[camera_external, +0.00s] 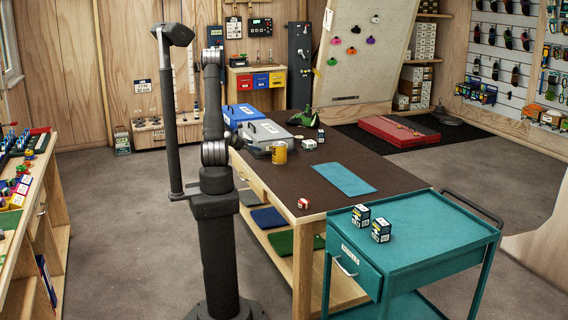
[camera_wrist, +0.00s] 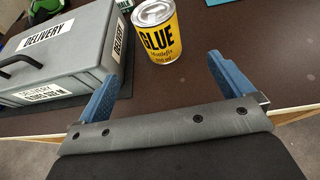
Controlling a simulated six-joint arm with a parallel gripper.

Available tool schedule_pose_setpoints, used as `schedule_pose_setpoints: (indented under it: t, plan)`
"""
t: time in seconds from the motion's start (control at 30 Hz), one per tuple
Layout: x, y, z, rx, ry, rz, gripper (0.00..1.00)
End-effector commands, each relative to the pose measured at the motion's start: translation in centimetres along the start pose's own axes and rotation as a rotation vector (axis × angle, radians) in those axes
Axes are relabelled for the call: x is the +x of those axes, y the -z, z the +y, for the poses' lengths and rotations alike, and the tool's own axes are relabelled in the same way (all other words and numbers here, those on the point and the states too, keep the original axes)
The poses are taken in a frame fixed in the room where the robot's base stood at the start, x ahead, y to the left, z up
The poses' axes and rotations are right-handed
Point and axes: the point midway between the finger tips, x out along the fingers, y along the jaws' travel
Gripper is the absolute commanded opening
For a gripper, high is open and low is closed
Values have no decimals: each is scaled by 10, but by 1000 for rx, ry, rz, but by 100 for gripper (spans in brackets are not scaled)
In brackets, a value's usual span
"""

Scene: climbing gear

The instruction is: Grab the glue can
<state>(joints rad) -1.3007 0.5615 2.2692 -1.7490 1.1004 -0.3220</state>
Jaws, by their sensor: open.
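The glue can (camera_wrist: 159,36) is yellow with a silver lid and black "GLUE" lettering. It stands upright on the dark brown workbench, beyond my gripper and roughly between the lines of its fingers in the wrist view. In the external view the can (camera_external: 279,153) is near the bench's left edge. My gripper (camera_wrist: 165,82) is open, with two blue fingers spread apart and nothing held.
A grey delivery case (camera_wrist: 62,52) stands close to the left finger. A blue case (camera_external: 240,115) is behind it.

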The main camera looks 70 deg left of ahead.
Motion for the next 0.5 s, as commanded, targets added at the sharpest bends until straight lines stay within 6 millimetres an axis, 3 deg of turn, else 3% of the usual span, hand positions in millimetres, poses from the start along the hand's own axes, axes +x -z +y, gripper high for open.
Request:
schedule_pose_setpoints:
  t: [0.17, 0.5]
  plan:
    - [12, 2, 0, -18, -13, 0, 97]
    - [66, 2, 0, -16, -9, 1, 97]
